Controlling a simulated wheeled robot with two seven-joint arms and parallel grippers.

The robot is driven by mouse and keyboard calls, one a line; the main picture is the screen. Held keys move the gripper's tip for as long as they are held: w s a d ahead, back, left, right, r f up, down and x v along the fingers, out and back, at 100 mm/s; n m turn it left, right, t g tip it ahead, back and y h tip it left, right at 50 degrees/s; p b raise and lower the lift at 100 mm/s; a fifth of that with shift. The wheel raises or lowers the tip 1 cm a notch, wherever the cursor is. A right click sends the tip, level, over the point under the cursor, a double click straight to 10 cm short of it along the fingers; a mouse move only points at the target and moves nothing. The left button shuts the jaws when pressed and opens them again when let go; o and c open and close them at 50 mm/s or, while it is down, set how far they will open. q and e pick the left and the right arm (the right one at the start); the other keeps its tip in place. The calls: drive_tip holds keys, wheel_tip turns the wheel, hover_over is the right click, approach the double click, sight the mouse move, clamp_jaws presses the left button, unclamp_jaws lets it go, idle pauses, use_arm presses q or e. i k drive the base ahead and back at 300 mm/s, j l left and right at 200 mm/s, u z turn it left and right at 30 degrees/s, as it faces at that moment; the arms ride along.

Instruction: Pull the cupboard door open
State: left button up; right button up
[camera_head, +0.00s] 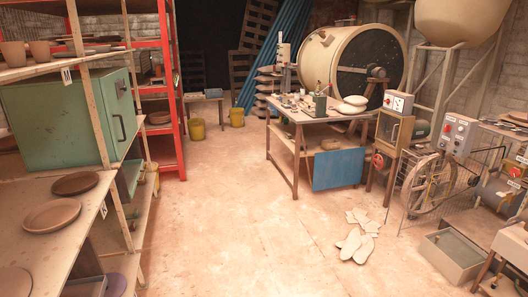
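A green metal cupboard (50,125) stands on the wooden shelf at the left. Its narrow right face has a dark bar handle (118,127) and appears shut. A small wooden cupboard (408,139) with a pane in its front door (388,128) stands by the right end of the worktable; its door also looks shut. I cannot tell which of the two is the task's cupboard. Neither of my grippers is in view, and nothing touches either cupboard.
The wooden shelf holds brown plates (52,216) and pots. A red rack (172,90) stands behind it. A worktable (305,115) has a blue panel (338,170) in front. The middle floor (230,220) is clear.

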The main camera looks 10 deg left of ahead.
sight(121, 117)
drive_tip(key=i+j+u, duration=0.2)
drive_tip(key=i+u, duration=0.65)
drive_tip(key=i+l+u, duration=0.2)
drive_tip(key=i+u, duration=0.25)
drive_tip(key=i, duration=0.15)
